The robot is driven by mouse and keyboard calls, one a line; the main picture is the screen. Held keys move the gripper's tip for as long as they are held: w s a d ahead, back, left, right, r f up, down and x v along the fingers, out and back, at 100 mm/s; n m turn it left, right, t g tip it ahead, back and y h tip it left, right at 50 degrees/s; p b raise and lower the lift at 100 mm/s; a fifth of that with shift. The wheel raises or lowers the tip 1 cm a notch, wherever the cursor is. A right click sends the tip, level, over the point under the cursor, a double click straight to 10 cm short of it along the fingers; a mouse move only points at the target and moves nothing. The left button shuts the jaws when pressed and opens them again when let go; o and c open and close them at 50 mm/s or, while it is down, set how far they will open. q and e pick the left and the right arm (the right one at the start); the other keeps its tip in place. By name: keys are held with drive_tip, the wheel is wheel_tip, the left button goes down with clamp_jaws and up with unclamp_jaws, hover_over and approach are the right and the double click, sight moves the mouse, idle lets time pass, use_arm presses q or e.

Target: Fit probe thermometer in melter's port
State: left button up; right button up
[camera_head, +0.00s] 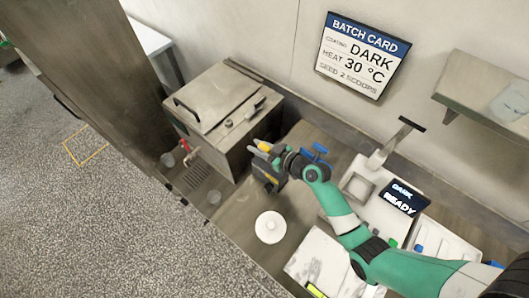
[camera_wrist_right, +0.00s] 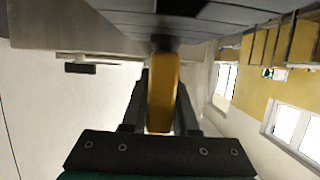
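The melter (camera_head: 241,137) is a steel box with a lid at the back left of the counter. My right gripper (camera_head: 264,150) is close against its right side. In the wrist view the right gripper's dark fingers (camera_wrist_right: 161,100) are shut on the yellow handle of the probe thermometer (camera_wrist_right: 163,95). Some yellow of it also shows in the head view (camera_head: 266,147). The handle's far end meets a dark round spot on a grey metal face. I see no probe shaft, and how deep it sits in the port cannot be told. My left gripper is not in view.
A red-handled tap (camera_head: 186,146) is on the melter's front. A white round lidded item (camera_head: 270,227) stands on the counter in front of my right arm. The batch card (camera_head: 362,55) hangs on the wall.

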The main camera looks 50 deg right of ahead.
clamp_jaws()
